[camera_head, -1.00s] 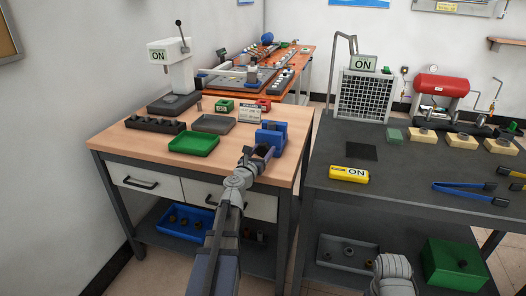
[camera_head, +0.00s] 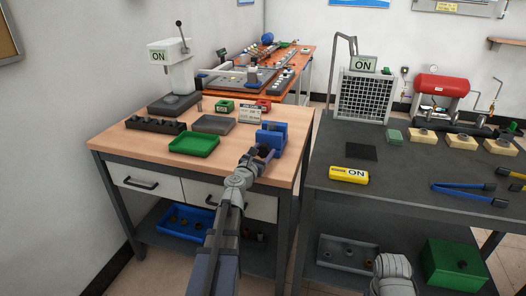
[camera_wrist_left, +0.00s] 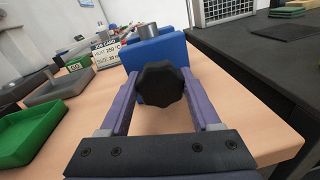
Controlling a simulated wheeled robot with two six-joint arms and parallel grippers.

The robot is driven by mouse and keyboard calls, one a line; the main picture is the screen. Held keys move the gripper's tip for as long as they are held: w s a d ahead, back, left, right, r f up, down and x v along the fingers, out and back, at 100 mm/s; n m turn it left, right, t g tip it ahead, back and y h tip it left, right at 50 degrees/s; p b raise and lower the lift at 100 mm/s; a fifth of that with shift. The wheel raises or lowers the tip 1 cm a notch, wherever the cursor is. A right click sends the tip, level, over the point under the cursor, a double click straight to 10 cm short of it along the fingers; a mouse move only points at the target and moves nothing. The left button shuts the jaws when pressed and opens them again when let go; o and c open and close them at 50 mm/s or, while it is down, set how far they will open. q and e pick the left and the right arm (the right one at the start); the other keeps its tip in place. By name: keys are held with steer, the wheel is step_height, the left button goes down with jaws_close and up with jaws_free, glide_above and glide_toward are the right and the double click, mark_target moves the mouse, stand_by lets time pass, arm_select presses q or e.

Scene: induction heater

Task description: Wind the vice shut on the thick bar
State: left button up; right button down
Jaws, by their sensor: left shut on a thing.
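The blue vice (camera_head: 272,132) stands at the right front corner of the wooden bench. In the left wrist view, the vice (camera_wrist_left: 172,48) is just beyond its black lobed knob (camera_wrist_left: 160,82). A grey cylinder, seemingly the thick bar (camera_wrist_left: 149,31), shows above the vice's blue jaw; how tightly it is held cannot be told. My left gripper (camera_head: 262,155) is at the front of the vice, its purple fingers on either side of the knob and shut on it. My right gripper is out of view.
A green tray (camera_head: 194,146), a grey tray (camera_head: 214,124) and a white card (camera_head: 250,114) lie left of and behind the vice. A press (camera_head: 178,78) stands at the back left. A dark table (camera_head: 420,180) is to the right, across a narrow gap.

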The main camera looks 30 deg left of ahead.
arm_select(q)
steer(key=m, duration=0.3)
steer(key=shift+d+m+p, duration=0.1)
steer(key=shift+m+p, duration=0.2)
steer(key=shift+m, duration=0.1)
steer(key=m, duration=0.3)
steer(key=shift+g, duration=0.3)
steer(key=m+y, duration=0.1)
steer(key=m, duration=0.5)
steer(key=shift+p, duration=0.35)
steer(key=m, duration=0.3)
steer(key=shift+d+f+m+g, duration=0.1)
steer(key=shift+m+g, duration=0.2)
steer(key=m, duration=0.3)
steer(key=shift+y, duration=0.4)
steer(key=m+b, duration=0.1)
steer(key=m, duration=0.4)
steer(key=shift+m, duration=0.4)
steer(key=shift+m+y, duration=0.3)
steer(key=shift+y, duration=0.1)
steer(key=o, duration=1.4)
steer(key=shift+c, duration=0.2)
